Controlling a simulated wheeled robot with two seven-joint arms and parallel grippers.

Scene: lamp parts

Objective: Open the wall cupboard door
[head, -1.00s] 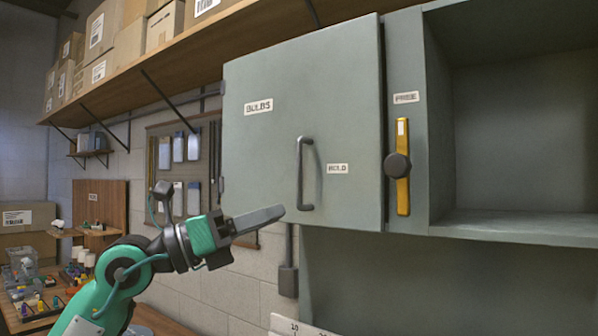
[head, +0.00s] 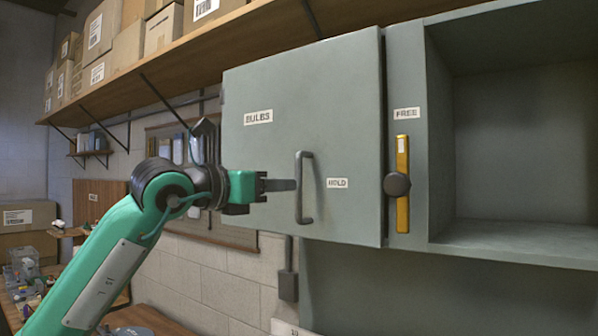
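The wall cupboard door (head: 345,110) is grey-green, labelled BULBS and HOLD, and looks closed. Its dark upright bar handle (head: 304,188) is on the door's lower middle. A yellow latch bar (head: 402,185) with a dark round knob stands upright on the frame to the right of the door, under a FREE label. My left gripper (head: 282,185) is level with the handle, just left of it, pointing right. Its fingers appear as one dark bar side-on, so the gap between them does not show. Whether it touches the handle is unclear. My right gripper is not in view.
An open empty cupboard compartment (head: 525,150) is at the right. A wooden shelf (head: 250,48) with cardboard boxes runs above the door. A workbench with small parts is at the lower left. A grey wall box (head: 288,285) hangs below the door.

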